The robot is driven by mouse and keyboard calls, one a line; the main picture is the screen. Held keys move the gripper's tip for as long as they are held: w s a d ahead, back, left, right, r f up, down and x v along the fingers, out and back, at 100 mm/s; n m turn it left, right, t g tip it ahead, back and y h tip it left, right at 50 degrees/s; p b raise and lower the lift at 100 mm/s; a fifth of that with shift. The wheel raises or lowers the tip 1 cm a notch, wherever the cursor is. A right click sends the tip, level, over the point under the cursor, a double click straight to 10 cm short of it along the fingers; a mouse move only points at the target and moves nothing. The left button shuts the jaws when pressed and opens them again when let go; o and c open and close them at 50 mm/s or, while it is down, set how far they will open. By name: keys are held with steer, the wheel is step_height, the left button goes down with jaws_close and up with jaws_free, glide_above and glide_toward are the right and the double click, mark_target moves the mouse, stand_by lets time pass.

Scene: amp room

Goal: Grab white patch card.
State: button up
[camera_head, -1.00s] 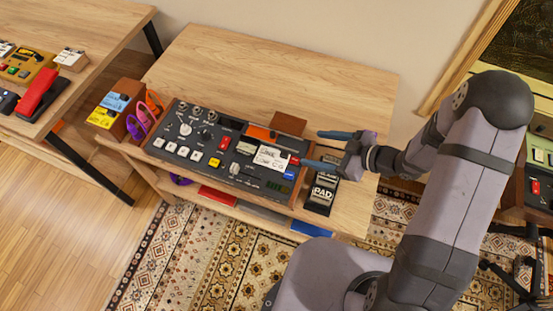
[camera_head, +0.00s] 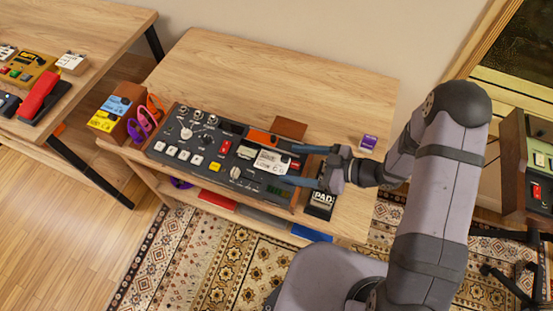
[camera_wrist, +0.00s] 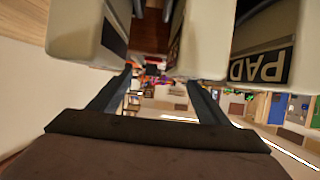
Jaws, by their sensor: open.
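The white patch card (camera_head: 270,161) has dark handwriting on it and is at the right part of the dark control console (camera_head: 212,172) on the wooden desk. My gripper (camera_head: 288,165) is open and comes in from the right. In the head view, its two blue-grey fingertips show on either side of the card's right end. I cannot tell how far apart they are from it in depth. In the wrist view, the two open fingers (camera_wrist: 160,82) point away from the camera, and I cannot make out the card clearly there.
A black PAD pedal (camera_head: 320,204) stands just right of the console, below my gripper; its label shows in the wrist view (camera_wrist: 262,66). A brown block (camera_head: 289,129) and a purple box (camera_head: 369,142) are nearby. The desk's back (camera_head: 270,80) is clear.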

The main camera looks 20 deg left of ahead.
mark_target(269, 161)
steer(key=shift+p+x, duration=0.45)
steer(key=shift+x, duration=1.5)
steer(key=shift+s, duration=0.1)
steer(key=c, duration=1.1)
